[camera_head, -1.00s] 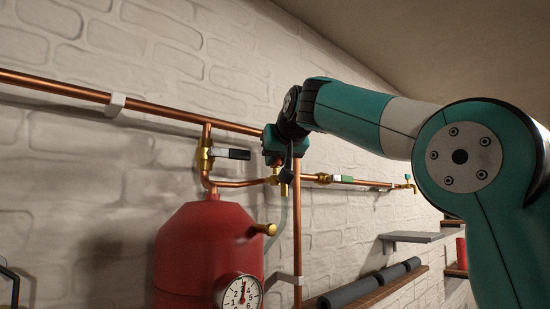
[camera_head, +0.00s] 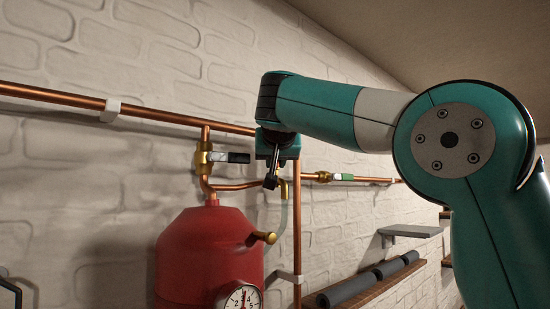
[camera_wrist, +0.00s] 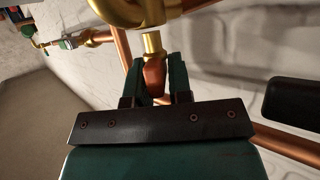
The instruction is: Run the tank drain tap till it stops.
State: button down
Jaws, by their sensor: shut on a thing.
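The brass tap (camera_head: 284,189) sits on the copper pipe just right of the red tank's top. A thin, pale hose hangs below it. My gripper (camera_head: 271,180) is at this tap, pointing down, with its dark fingers just left of the brass. In the wrist view my gripper (camera_wrist: 156,64) has its two green fingers shut around a copper-brown tapered piece (camera_wrist: 154,78). A brass neck joins that piece to a round brass body (camera_wrist: 135,10). Whether it is the tap's handle is not clear. The red tank (camera_head: 202,255) stands below, with a dial gauge.
A black-handled valve (camera_head: 231,157) is on the upright pipe to the left. A green-handled valve (camera_head: 342,177) is on the pipe to the right. A brass-ended stub (camera_head: 264,237) sticks out of the tank. A grey shelf (camera_head: 409,231) is on the wall at right.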

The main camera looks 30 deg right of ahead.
jog(key=c, duration=1.2)
grip_release()
jog(key=shift+o, duration=0.2)
jog(key=shift+s, duration=0.1)
jog(key=p+v, duration=0.1)
jog(key=v, duration=1.6)
jog(key=shift+r, duration=0.2)
